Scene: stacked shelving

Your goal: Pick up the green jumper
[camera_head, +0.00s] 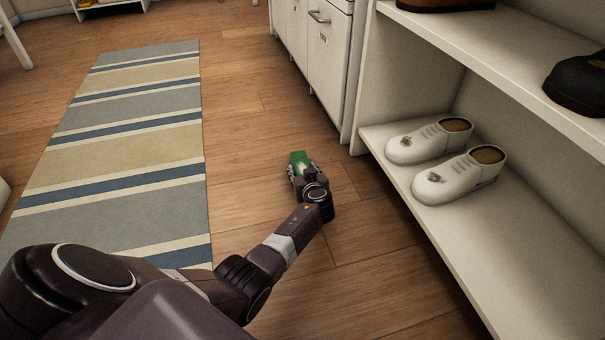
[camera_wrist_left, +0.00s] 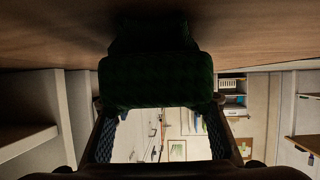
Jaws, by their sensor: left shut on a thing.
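The green jumper (camera_head: 299,158) shows as a small folded green bundle at the tip of my left gripper (camera_head: 303,170), over the wooden floor in the head view. In the left wrist view the jumper (camera_wrist_left: 155,80) is dark green and knitted, and sits between the two fingers of my left gripper (camera_wrist_left: 160,120). The gripper is shut on it. Part of the jumper is hidden by the fingers in the head view. In the wrist view the floor runs along the top of the picture, close to the jumper. My right gripper is not in view.
A white shelf unit (camera_head: 440,235) stands on the right, with a pair of white shoes (camera_head: 458,178) on its lower shelf and dark shoes (camera_head: 580,85) above. White drawers (camera_head: 327,55) stand behind. A striped rug (camera_head: 130,145) lies to the left. Bare floor surrounds the gripper.

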